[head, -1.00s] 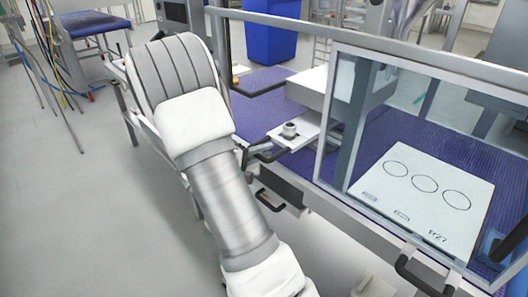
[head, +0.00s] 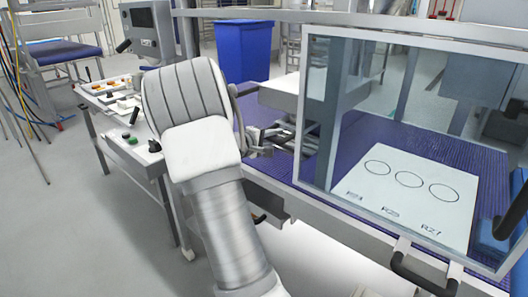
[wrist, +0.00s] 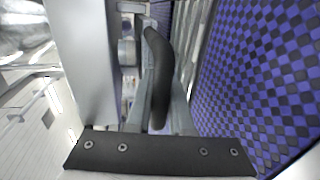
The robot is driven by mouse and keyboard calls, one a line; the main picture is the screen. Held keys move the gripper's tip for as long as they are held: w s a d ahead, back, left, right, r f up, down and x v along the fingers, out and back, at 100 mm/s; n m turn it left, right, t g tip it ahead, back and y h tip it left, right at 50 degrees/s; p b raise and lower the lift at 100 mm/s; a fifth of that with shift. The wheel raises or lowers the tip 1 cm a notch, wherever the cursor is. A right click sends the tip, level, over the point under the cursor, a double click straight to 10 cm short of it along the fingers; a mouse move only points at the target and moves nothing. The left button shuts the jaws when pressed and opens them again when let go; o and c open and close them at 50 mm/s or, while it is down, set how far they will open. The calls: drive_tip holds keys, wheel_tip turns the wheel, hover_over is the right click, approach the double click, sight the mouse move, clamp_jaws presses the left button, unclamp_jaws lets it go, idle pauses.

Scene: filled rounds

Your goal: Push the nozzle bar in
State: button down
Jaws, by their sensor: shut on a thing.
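The nozzle bar's black curved handle (wrist: 159,78) stands upright in the middle of the wrist view. My gripper (wrist: 160,112) has a grey finger on each side of it and is shut on it. In the head view my gripper (head: 268,140) is at the near edge of the machine, left of the clear guard. My gripper and arm cover most of the nozzle bar there, so how far in it sits cannot be told.
A clear guard (head: 345,110) with a black handle (head: 408,277) stands right of my gripper. Behind it a white plate with circles (head: 413,200) lies on the purple belt (head: 420,145). A control panel (head: 125,110) with buttons is at the left. A blue bin (head: 243,50) stands behind.

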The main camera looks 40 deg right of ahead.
drive_tip(key=shift+x, duration=0.8)
drive_tip(key=shift+d+r, duration=0.1)
drive_tip(key=shift+r, duration=0.15)
drive_tip(key=c, duration=0.8)
unclamp_jaws()
drive_tip(key=shift+d, duration=0.15)
drive_tip(key=shift+f, duration=0.1)
drive_tip(key=p+v, duration=0.1)
drive_tip(key=v, duration=1.6)
drive_tip(key=shift+a, duration=0.25)
